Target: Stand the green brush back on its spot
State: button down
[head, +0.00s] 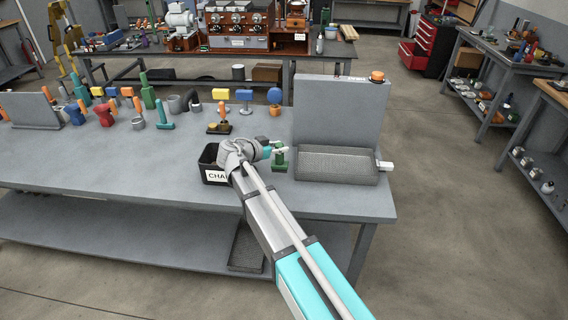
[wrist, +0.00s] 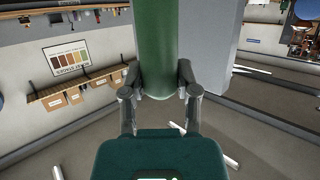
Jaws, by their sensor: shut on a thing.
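The green brush (head: 279,160) is upright at my gripper, just left of the grey tray in the head view. In the wrist view its green cylindrical part (wrist: 157,45) runs up between the two fingers. My gripper (wrist: 158,82) is shut on it, one finger on each side. In the head view my gripper (head: 267,152) reaches over the front part of the grey bench (head: 110,165) and partly hides the brush. I cannot tell whether the brush's lower end touches the bench. I cannot make out a marked spot for it.
A black box labelled CHAFF (head: 213,172) stands left of my gripper. A grey mesh tray (head: 335,178) lies to the right, before an upright grey panel (head: 340,110) with an orange lamp (head: 377,77). An orange-and-black tool (head: 219,125) and several others stand behind.

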jog(key=shift+w+f+b, duration=0.7)
jog(key=shift+w+f, duration=0.15)
jog(key=shift+f, duration=0.2)
jog(key=shift+w+d+f+b, duration=0.1)
jog(key=shift+w+f+b, duration=0.1)
jog(key=shift+f+b, duration=0.8)
jog(key=shift+w+f+b, duration=0.2)
jog(key=shift+f+b, duration=0.8)
jog(key=shift+f, duration=0.1)
jog(key=shift+c, duration=1.8)
grip_release()
jog(key=p+v, duration=0.3)
jog(key=v, duration=0.9)
jog(key=shift+p, duration=0.35)
